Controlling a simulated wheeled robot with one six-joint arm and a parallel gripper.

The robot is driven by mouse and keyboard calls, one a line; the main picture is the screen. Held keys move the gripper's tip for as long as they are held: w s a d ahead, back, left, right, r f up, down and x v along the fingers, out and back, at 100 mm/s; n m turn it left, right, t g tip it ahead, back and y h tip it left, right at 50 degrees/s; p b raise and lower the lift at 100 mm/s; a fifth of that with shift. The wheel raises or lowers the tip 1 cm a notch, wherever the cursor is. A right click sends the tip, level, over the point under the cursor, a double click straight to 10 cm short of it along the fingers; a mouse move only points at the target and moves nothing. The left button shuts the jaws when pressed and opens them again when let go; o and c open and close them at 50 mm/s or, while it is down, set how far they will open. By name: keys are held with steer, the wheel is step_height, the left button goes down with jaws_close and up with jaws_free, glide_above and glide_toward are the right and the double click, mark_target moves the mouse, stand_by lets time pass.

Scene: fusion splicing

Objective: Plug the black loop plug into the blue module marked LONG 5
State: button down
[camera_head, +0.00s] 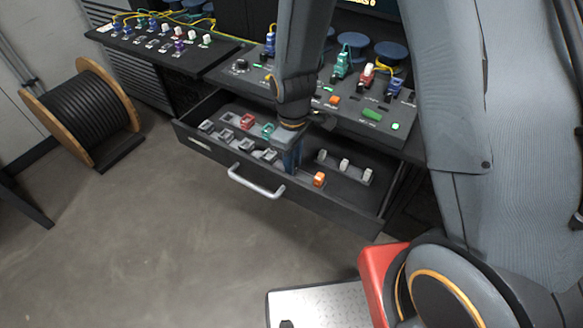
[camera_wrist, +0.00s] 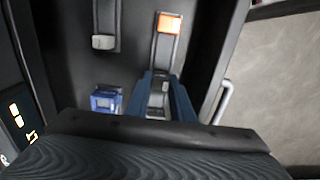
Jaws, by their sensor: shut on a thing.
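My gripper (camera_head: 292,160) reaches down into the open drawer in the head view. In the wrist view its two blue fingers (camera_wrist: 162,95) are closed around a small pale grey piece (camera_wrist: 158,98), mostly hidden between them. I cannot tell whether this piece is the black loop plug. Blue modules stand on the bench above the drawer, one at the left (camera_head: 270,45) and one at the right (camera_head: 394,85). No LONG 5 marking is readable. A blue block (camera_wrist: 104,100) sits beside the fingers in the wrist view.
The drawer (camera_head: 215,150) holds red, green and grey pieces in rows. An orange piece (camera_head: 319,179) lies right of my gripper and also shows in the wrist view (camera_wrist: 168,23). White-topped pieces (camera_head: 344,164) stand farther right. A cable spool (camera_head: 85,110) stands on the floor.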

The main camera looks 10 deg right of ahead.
steer(key=shift+r+p, duration=2.15)
steer(key=shift+r, duration=0.65)
